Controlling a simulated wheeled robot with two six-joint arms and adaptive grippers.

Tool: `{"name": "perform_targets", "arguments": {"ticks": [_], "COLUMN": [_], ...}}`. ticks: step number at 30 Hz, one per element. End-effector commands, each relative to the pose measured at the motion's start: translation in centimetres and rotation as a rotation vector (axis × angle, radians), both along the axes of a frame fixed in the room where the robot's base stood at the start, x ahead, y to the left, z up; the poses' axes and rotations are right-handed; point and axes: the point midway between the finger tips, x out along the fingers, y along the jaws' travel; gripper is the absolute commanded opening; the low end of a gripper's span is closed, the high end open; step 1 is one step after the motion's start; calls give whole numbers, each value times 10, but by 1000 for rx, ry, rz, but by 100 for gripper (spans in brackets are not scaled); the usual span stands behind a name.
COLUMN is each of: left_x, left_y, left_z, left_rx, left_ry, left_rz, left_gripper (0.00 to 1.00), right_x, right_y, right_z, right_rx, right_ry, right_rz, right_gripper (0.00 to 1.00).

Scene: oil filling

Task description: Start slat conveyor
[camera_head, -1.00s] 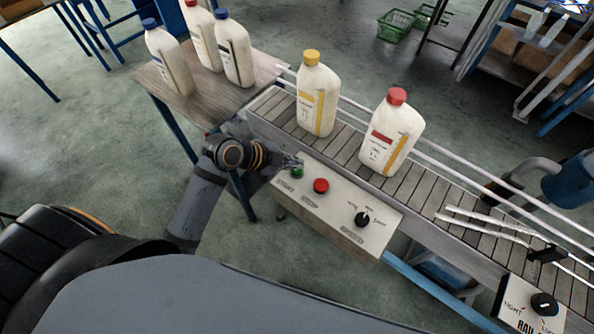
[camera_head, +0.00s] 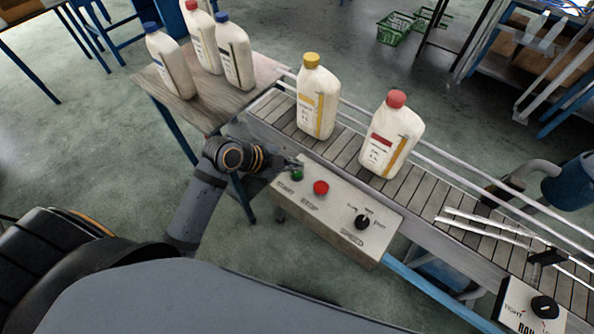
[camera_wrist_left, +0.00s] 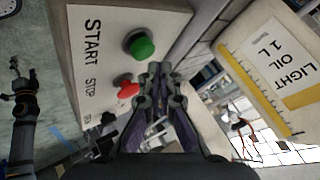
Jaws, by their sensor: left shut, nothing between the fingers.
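The grey control panel (camera_head: 337,215) is on the near side of the slat conveyor (camera_head: 345,163). It has a green START button (camera_head: 297,176), a red STOP button (camera_head: 321,187) and a black speed knob (camera_head: 362,222). My left gripper (camera_head: 293,163) is shut and empty, close beside the green button. In the left wrist view its fingertips (camera_wrist_left: 155,73) lie just beside and below the green button (camera_wrist_left: 140,44), near the red button (camera_wrist_left: 127,88); I cannot tell whether they touch. What looks like my right gripper (camera_wrist_left: 20,70) shows small at the left of that view, its fingers unclear.
A yellow-capped bottle (camera_head: 317,98) and a red-capped bottle (camera_head: 391,136) stand upright on the slats. Three more bottles stand on a wooden table (camera_head: 195,112) at the left. Rails (camera_head: 455,160) run along the belt. A second knob panel (camera_head: 531,308) is at lower right.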

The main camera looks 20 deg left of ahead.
Motion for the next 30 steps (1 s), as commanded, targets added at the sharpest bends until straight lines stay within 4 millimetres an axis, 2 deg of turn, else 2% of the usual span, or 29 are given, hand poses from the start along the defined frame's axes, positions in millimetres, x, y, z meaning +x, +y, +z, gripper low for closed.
{"name": "perform_targets", "arguments": {"ticks": [13, 30], "left_x": [0, 0], "left_y": [0, 0], "left_z": [-9, -11], "left_rx": [0, 0], "left_ry": [1, 0], "left_rz": [-1, 0], "left_gripper": [0, 0], "right_x": [0, 0], "right_y": [0, 1], "right_z": [-7, -8], "right_rx": [0, 2], "right_ry": [0, 0], "right_rz": [0, -1], "right_gripper": [81, 81]}}
